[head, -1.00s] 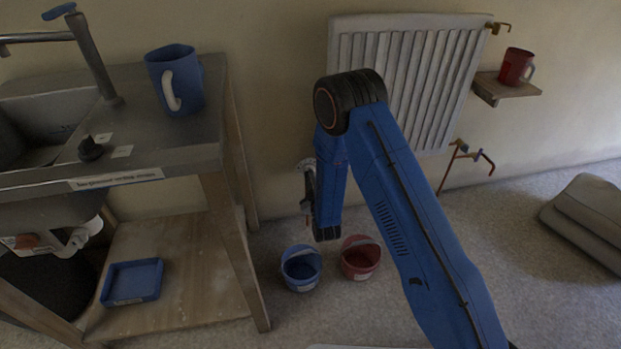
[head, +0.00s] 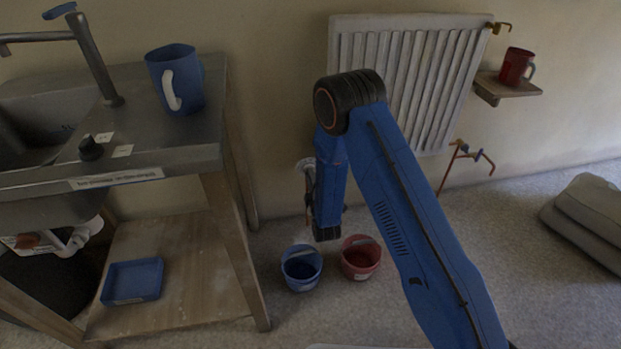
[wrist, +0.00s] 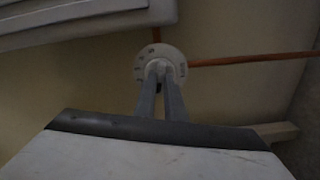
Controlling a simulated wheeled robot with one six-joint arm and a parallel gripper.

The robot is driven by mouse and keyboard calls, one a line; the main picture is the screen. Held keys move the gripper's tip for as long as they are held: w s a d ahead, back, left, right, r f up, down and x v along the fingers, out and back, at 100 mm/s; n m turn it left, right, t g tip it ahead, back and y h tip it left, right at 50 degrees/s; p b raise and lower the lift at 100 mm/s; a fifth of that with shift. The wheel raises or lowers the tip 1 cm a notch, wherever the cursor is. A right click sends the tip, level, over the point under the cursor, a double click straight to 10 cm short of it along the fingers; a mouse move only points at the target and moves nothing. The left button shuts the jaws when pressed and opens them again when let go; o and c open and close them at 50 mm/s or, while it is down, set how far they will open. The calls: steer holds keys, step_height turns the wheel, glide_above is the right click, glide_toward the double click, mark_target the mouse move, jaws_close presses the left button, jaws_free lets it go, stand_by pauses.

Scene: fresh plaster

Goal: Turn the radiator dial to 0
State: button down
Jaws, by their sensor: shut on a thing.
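The radiator dial (wrist: 150,56) is a round white knob with small dark marks around its face, in the upper middle of the wrist view. The marks are too small and dim to read. My gripper (wrist: 160,72) is shut on the raised grip in the middle of the dial, its two fingers close together. In the head view a bit of the dial (head: 306,164) shows beside my arm, below the radiator's left end. The radiator (head: 400,85) is white and ribbed, on the wall behind my arm; its lower left part is hidden.
A blue bucket (head: 301,268) and a red bucket (head: 361,258) stand on the floor below my arm. A sink bench (head: 120,180) with a blue mug (head: 175,80) stands left. Copper pipes (wrist: 235,60) run beside the dial. A red mug (head: 516,66) sits on a wall shelf.

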steer(key=shift+f, duration=0.1)
stand_by(0.3)
steer(key=c, duration=1.8)
jaws_free()
steer(key=v, duration=1.7)
steer(key=shift+s, duration=0.25)
